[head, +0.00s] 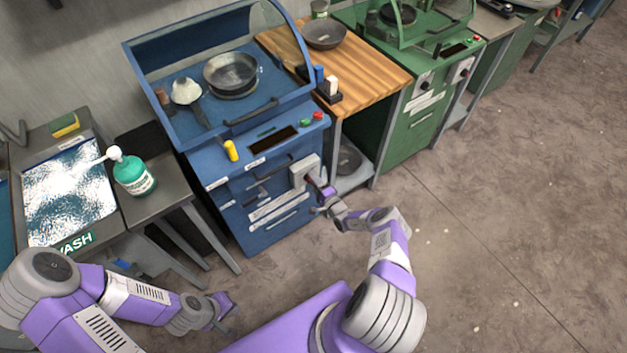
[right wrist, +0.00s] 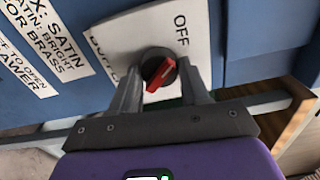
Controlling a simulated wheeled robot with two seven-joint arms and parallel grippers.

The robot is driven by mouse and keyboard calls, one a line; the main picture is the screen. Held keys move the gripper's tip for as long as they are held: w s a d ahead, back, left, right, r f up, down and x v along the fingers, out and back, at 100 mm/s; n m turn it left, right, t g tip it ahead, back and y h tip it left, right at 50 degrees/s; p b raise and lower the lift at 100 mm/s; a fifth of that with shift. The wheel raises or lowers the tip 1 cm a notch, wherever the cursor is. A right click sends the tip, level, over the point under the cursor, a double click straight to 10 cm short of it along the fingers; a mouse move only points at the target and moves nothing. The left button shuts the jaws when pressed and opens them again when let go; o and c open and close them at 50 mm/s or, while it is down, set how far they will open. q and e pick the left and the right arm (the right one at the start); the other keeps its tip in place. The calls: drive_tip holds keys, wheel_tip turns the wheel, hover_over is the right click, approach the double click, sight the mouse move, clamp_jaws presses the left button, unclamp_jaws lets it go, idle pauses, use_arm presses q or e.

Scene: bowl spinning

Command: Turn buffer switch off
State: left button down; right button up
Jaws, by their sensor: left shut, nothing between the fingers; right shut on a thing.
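The buffer switch is a round dark knob with a red grip (right wrist: 160,75) on a pale plate (right wrist: 128,48), seen in the right wrist view. The red grip is slanted, from lower left to upper right. The word OFF stands on the plate above and right of the knob; another label at the left is partly hidden. My right gripper (right wrist: 158,68) is shut on the knob, one finger on each side. In the head view, my right gripper (head: 322,191) is at the switch box (head: 304,169) on the blue cabinet's front. My left gripper (head: 222,308) is shut and empty, low over the floor.
The blue buffing station (head: 223,178) has a pan (head: 231,70) inside its hood. A wooden-topped bench (head: 374,75) and a green station (head: 410,135) stand to its right. A wash basin (head: 68,190) and green bottle (head: 133,177) are at left. The floor at right is clear.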

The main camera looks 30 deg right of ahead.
drive_tip(key=shift+n, duration=0.6)
drive_tip(key=o, duration=1)
drive_tip(key=shift+o, duration=0.2)
drive_tip(key=shift+s, duration=0.15)
drive_tip(key=s+p, duration=0.3)
drive_tip(key=s, duration=0.4)
drive_tip(key=shift+s+d, duration=0.2)
drive_tip(key=shift+d, duration=0.15)
